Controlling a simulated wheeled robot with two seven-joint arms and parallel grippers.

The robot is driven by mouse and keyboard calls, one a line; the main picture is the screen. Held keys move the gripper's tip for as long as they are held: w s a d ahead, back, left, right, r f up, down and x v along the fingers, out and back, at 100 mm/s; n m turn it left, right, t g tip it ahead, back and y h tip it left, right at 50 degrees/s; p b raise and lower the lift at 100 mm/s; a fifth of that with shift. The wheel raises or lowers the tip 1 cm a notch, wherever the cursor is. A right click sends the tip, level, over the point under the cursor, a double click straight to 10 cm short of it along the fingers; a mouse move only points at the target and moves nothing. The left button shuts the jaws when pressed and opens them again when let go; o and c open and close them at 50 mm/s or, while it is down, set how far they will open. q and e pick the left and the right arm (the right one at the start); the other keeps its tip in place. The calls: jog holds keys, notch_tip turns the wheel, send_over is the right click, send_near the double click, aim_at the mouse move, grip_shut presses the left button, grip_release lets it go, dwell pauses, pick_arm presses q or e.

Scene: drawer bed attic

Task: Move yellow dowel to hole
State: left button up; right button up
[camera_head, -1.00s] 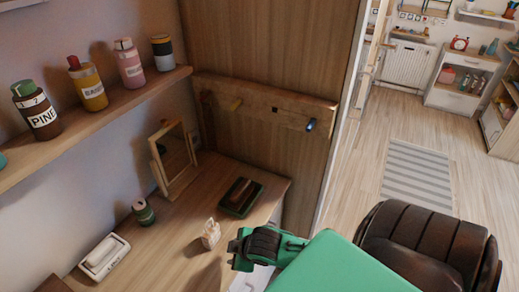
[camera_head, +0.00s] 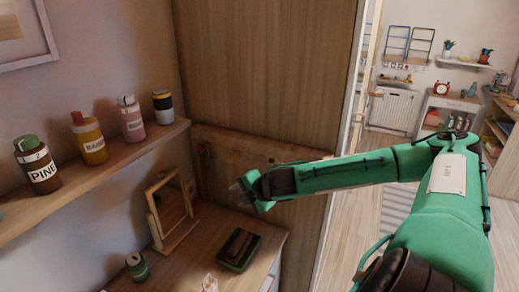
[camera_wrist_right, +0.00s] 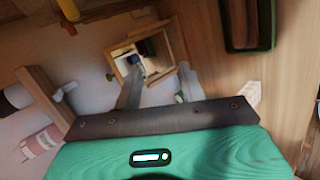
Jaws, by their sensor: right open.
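The wooden rail (camera_head: 213,134) is on the wood panel behind the desk. The small yellow dowel (camera_head: 232,156) shows faintly on the rail, just above my right gripper (camera_head: 240,188). The right gripper is open, in front of the rail's left half and above the desk; nothing shows held. In the right wrist view its two grey fingers (camera_wrist_right: 158,85) stand apart, with the mirror seen between them. My right arm hides the rail's right part; the hole cannot be made out clearly. My left gripper is not in view.
A framed mirror (camera_head: 172,212) and a dark green tray (camera_head: 239,250) holding a brown item stand on the desk below. A green-capped jar (camera_head: 137,266) is in front. A wall shelf (camera_head: 115,162) with several bottles runs along the left.

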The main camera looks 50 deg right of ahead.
jog(key=n+t+h, duration=0.1)
jog(key=n+h, duration=0.1)
send_near(235, 156)
jog(key=shift+p+x, duration=2.7)
jog(key=shift+x, duration=0.05)
jog(key=shift+p+x, duration=0.4)
jog(key=shift+x, duration=0.85)
jog(key=shift+d, duration=0.15)
grip_shut()
